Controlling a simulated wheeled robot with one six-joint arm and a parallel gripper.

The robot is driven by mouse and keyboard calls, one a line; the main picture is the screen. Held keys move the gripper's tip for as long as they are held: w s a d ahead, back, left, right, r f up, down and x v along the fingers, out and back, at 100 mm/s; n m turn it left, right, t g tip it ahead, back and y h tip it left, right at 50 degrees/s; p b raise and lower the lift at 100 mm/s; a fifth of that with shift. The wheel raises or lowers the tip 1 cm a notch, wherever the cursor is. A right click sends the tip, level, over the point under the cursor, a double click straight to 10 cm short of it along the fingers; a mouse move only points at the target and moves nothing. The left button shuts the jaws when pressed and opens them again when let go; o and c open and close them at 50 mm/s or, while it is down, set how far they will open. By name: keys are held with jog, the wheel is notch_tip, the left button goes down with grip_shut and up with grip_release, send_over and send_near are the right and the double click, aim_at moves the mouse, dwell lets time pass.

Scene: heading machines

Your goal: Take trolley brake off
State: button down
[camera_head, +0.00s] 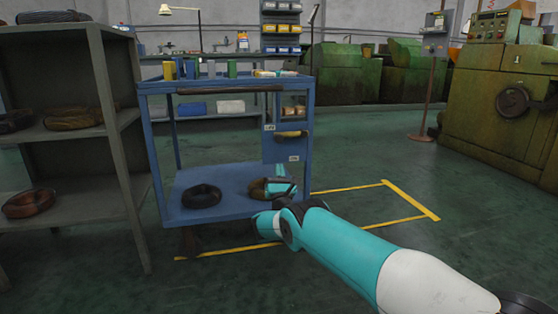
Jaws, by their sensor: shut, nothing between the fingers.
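The blue trolley (225,213) stands left of centre, with an upper tray, a lower shelf and a dark push handle (230,89). A caster (190,241) shows under its front left corner. My teal and white arm reaches in from the lower right.
A grey rack (121,150) stands close on the left. Yellow floor lines (405,198) run around the trolley. The green floor to the right is clear up to the green machine (500,130).

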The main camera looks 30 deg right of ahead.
notch_tip(320, 180, up, 6)
jog(key=w+d+b, duration=0.1)
jog(key=w+b, duration=0.1)
jog(key=shift+w+d, duration=0.4)
jog(key=shift+a+r+m, duration=0.1)
jog(key=shift+r+m, duration=0.05)
jog(key=shift+m, duration=0.25)
jog(key=shift+w+a+r+m+g+h+b, duration=0.1)
jog(key=shift+r+m+g+h, duration=0.5)
jog(key=shift+m, duration=0.25)
jog(key=shift+s+a+r+m+g+h+b, duration=0.15)
jog(key=shift+r+m+g+h, duration=0.25)
jog(key=shift+m+h, duration=0.35)
jog(key=shift+w+a+r+m+g+h+b, duration=0.15)
jog(key=shift+r+m+g+h, duration=0.35)
jog(key=shift+m, duration=0.4)
notch_tip(320, 180, up, 8)
jog(key=m+g+h+p, duration=0.3)
jog(key=m+g+p, duration=0.4)
jog(key=m, duration=0.5)
send_over(277, 139)
jog(key=s+d, duration=0.2)
jog(key=shift+d+r+n+p, duration=0.15)
jog(key=shift+n+p, duration=0.15)
jog(key=shift+p, duration=0.45)
